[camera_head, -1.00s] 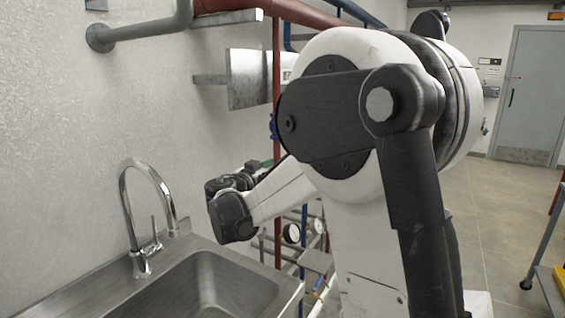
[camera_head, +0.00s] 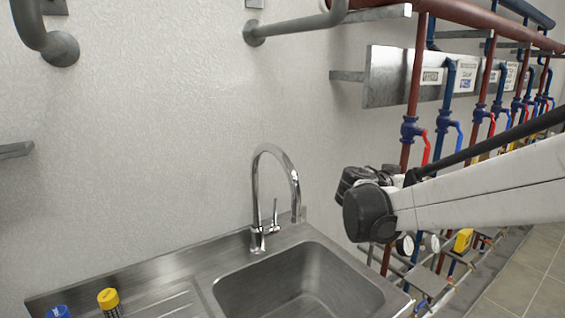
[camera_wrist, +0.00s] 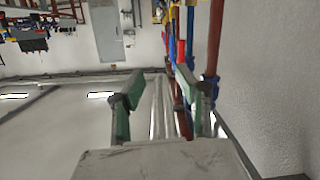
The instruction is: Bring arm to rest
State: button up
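My arm reaches in from the right in the head view, a long white link ending in a dark joint in front of the red and blue pipes. My gripper cannot be made out in the head view. In the wrist view my gripper (camera_wrist: 158,92) has two green-padded fingers standing apart with nothing between them. Behind them are pipes and the room, seen turned over.
A steel sink (camera_head: 225,280) with a chrome tap (camera_head: 257,190) is left of my arm. A yellow-capped bottle (camera_head: 108,300) and a blue-capped one (camera_head: 58,312) stand at its left. Pipes with red (camera_head: 425,148) and blue valve handles line the wall.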

jog(key=s+a+f+n+y, duration=0.3)
jog(key=s+a+y, duration=0.1)
jog(key=s, duration=0.7)
jog(key=s+a+f+n+g+y, duration=0.1)
jog(key=s+a+f+n+y, duration=0.2)
jog(key=s+a, duration=0.3)
jog(key=s+a+f+n+y, duration=0.3)
jog(key=s+a+f+y, duration=0.2)
jog(key=s, duration=1)
jog(key=shift+s+a+f+n+g+y, duration=0.3)
jog(key=shift+a+n+y, duration=0.1)
jog(key=shift+y, duration=0.1)
